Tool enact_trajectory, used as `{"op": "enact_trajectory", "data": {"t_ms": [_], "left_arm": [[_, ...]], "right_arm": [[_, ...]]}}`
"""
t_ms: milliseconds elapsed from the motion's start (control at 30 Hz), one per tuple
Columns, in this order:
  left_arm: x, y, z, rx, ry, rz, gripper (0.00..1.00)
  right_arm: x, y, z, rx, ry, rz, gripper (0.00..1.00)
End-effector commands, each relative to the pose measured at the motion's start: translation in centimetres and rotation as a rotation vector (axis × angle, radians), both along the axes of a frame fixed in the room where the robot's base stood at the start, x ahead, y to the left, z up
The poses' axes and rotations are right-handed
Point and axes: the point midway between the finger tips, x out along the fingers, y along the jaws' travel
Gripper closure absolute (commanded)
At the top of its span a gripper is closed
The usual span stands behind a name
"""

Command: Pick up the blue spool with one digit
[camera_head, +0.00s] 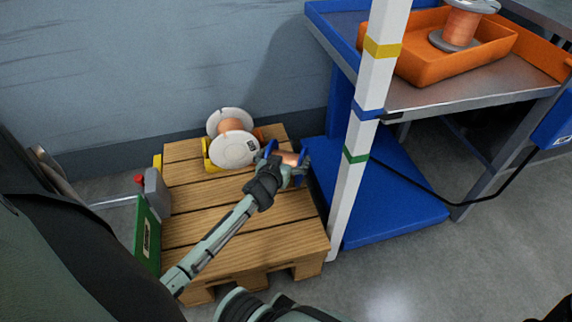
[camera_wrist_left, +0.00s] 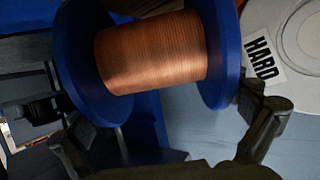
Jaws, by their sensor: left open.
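The blue spool, wound with copper wire (camera_head: 289,157), lies on its side on the right part of the wooden pallet (camera_head: 240,245). Its two blue flanges face left and right. My left gripper (camera_head: 282,172) is at the near side of it. In the left wrist view the spool (camera_wrist_left: 150,52) fills the top middle. The open fingers of the left gripper (camera_wrist_left: 168,125) stand near its two flanges, one on each side. I cannot tell whether they touch it. No digit on the blue spool can be read. My right gripper is not in view.
A white spool (camera_head: 234,149) stands close left of the blue one; its label reads HARD in the left wrist view (camera_wrist_left: 264,58). A white post (camera_head: 362,110) and blue cart (camera_head: 390,215) are at right. An orange tray (camera_head: 440,62) holds another spool.

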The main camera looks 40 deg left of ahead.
Motion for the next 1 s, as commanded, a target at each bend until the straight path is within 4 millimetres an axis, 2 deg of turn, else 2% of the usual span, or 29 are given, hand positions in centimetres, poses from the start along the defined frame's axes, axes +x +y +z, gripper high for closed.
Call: {"op": "enact_trajectory", "data": {"t_ms": [133, 567, 833, 967, 1000], "left_arm": [[0.0, 0.0, 0.0, 0.000, 0.000, 0.000, 0.03], [0.0, 0.0, 0.1, 0.000, 0.000, 0.000, 0.56], [0.1, 0.0, 0.6, 0.001, -0.005, -0.001, 0.57], [0.1, 0.0, 2.3, 0.003, -0.006, -0.001, 0.57], [0.1, 0.0, 3.0, 0.003, -0.006, -0.001, 0.57]], "right_arm": [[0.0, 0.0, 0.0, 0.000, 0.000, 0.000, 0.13], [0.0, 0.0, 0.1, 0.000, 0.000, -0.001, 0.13], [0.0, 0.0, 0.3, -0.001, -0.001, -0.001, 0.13], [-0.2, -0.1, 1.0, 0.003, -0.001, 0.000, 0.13], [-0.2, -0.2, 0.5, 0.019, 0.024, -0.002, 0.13]]}}
